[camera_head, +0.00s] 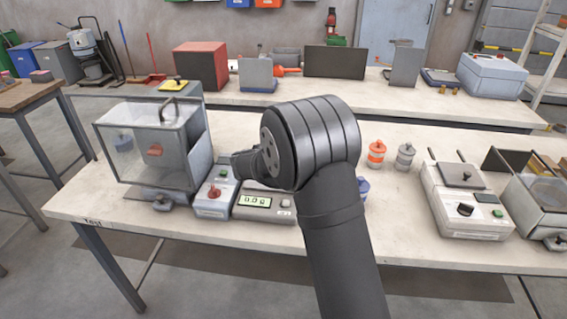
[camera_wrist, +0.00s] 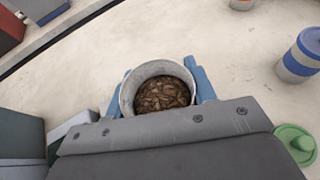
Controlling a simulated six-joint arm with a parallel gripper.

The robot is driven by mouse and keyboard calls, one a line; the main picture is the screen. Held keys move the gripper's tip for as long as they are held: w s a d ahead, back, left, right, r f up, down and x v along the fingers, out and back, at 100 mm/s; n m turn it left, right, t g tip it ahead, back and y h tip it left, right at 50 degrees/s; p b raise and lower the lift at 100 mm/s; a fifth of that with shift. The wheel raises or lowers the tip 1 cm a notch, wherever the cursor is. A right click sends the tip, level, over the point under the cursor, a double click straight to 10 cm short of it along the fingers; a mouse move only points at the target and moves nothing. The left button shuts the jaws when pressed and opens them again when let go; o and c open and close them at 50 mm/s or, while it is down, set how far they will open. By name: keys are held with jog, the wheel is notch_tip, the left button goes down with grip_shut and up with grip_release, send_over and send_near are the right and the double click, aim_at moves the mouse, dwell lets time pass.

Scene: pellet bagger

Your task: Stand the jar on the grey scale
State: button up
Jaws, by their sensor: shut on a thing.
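The jar (camera_wrist: 157,68) is open at the top and round, with a pale rim and brown pellets or chips inside, in the wrist view. My gripper (camera_wrist: 160,86) has blue fingers on both sides of the jar and is shut on it. In the head view my dark arm hides both the gripper and the jar. The grey scale (camera_head: 265,206) stands on the front bench, with a green display that seems to read 0.0 g. Its upper part is hidden behind my arm. I cannot tell the jar's height above the bench.
A clear-walled box (camera_head: 150,140) and a small unit with a red knob (camera_head: 214,192) stand left of the scale. An orange-banded jar (camera_head: 376,153) and a grey-banded jar (camera_head: 404,158) stand right of my arm. A blue-banded jar (camera_wrist: 300,55) and a green disc (camera_wrist: 295,143) are right of the held jar.

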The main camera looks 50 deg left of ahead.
jog(key=shift+f, duration=1.9)
jog(key=shift+f, duration=0.2)
jog(key=o, duration=1.3)
jog(key=shift+c, duration=0.2)
jog(key=shift+s+r, duration=0.1)
jog(key=shift+r, duration=0.15)
jog(key=v, duration=1.1)
jog(key=shift+s+r, duration=0.2)
jog(key=shift+s, duration=0.15)
